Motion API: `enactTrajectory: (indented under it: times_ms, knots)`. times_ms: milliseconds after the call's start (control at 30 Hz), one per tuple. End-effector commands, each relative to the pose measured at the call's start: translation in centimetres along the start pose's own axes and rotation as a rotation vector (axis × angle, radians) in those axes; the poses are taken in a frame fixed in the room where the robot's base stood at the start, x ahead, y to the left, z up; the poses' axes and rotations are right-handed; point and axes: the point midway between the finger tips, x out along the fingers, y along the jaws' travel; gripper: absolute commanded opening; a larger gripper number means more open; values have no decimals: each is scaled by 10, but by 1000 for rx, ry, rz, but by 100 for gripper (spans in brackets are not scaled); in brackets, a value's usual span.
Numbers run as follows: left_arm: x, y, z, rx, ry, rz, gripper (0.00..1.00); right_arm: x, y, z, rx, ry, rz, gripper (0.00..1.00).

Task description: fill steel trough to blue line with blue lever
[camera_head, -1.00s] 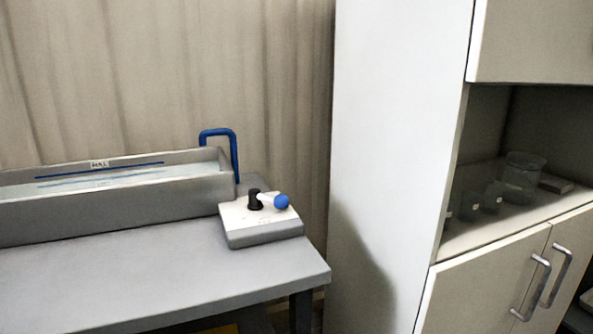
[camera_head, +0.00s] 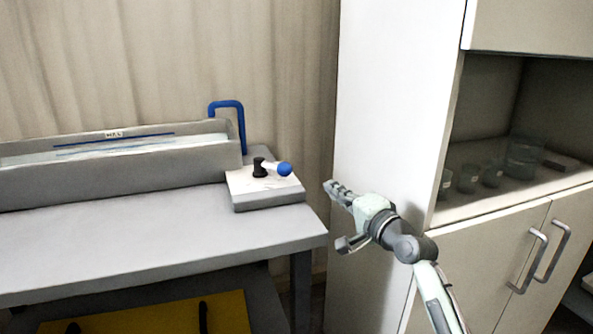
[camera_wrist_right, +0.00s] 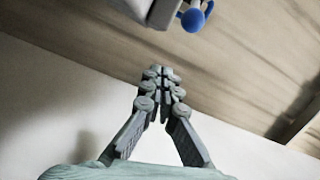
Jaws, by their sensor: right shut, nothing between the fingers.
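The steel trough (camera_head: 120,178) stands on the table at the left in the head view. A blue line (camera_head: 150,135) runs along its inner back wall; pale liquid shows inside, its surface apparently below the line. A blue spout (camera_head: 228,104) bends over the trough's right end. The blue lever (camera_head: 285,169) has a round knob, points right from a black pivot on a white-topped box (camera_head: 266,190), and also shows in the right wrist view (camera_wrist_right: 193,20). My right gripper (camera_head: 330,188) is shut and empty, right of the knob and apart from it. My left gripper is out of view.
The grey table (camera_head: 150,240) ends just right of the lever box. A white cabinet (camera_head: 385,110) stands close behind my right arm, with glass beakers (camera_head: 523,155) on its open shelf. A yellow item (camera_head: 170,315) lies below the table.

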Motion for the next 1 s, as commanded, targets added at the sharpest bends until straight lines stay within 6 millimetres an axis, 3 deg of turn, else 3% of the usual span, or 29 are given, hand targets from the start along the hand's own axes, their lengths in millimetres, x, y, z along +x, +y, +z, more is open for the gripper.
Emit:
enactTrajectory:
  times_ms: [33,133,267,733,800,1000]
  knots:
    - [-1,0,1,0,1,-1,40,5,-16,-4,28,4,-34,0]
    - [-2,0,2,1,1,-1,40,10,-29,-7,61,5,-64,0]
    - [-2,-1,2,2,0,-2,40,23,-32,-7,65,5,-67,0]
    - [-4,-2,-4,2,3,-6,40,109,-36,-7,60,4,-63,0]
    - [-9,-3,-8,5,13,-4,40,105,-37,3,62,2,-63,0]
    - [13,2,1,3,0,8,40,97,-38,23,60,5,-63,0]
